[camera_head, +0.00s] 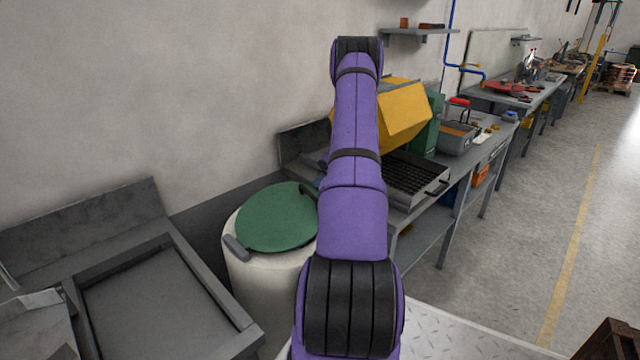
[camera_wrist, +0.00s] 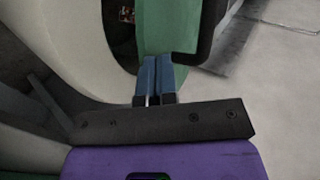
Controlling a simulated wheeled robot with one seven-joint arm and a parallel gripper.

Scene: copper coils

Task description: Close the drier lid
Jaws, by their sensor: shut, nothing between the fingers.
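The drier is a white round drum (camera_head: 250,280) with a green lid (camera_head: 277,217) over its top in the head view. A grey block (camera_head: 236,248) sits at the lid's near left edge. In the wrist view the green lid (camera_wrist: 152,25) stands beside a dark opening (camera_wrist: 118,35) inside the drum's white rim (camera_wrist: 80,60), so a gap shows between them. A black handle (camera_wrist: 198,45) is at the lid's right. My gripper (camera_wrist: 157,62) is shut and empty, its blue fingertips at the lid's edge, left of the handle; contact is unclear. The arm hides it in the head view.
A grey metal sink or tray bench (camera_head: 160,300) stands left of the drier. A workbench with a dark grate (camera_head: 410,178) and a yellow hood (camera_head: 402,115) is at the right. The wall is close behind. Open floor (camera_head: 500,260) lies to the right.

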